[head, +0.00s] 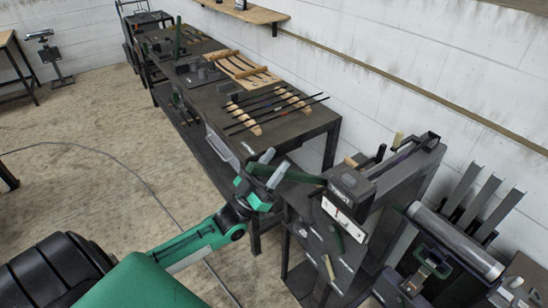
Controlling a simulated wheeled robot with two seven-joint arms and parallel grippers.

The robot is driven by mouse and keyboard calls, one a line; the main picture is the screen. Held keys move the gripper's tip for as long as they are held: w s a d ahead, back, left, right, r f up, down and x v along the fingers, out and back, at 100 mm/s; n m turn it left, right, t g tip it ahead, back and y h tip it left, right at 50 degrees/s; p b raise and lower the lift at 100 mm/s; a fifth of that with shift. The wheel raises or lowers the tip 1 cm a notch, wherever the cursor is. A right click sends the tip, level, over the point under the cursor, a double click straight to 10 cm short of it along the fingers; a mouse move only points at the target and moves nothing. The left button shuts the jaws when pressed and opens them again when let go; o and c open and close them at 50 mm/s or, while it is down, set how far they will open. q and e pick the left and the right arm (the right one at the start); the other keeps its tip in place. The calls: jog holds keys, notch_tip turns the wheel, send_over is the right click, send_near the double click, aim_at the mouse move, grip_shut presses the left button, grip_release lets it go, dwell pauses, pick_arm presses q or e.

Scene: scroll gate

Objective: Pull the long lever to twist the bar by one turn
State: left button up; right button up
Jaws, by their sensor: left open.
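The bar-twisting machine (348,190) stands right of centre, a dark block with a white plate on its front. A long dark green lever (305,177) sticks out from it to the left. My left gripper (271,166) is at the lever's outer left end, with its two grey fingers open and apart. The lever's end lies close to the fingers; I cannot tell whether they touch. The bar in the machine cannot be made out clearly.
A long dark workbench (220,97) behind my gripper holds thin black rods (262,105) and a wooden scroll frame (243,69). A metal roller machine (455,240) stands at the right. A white wall closes the back. The floor at left is mostly open, with a thin cable.

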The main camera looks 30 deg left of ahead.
pick_arm(q)
jog(key=shift+w+r, duration=0.1)
jog(key=shift+c, duration=0.2)
grip_shut()
jog(key=shift+w+r, duration=0.1)
jog(key=shift+w, duration=0.05)
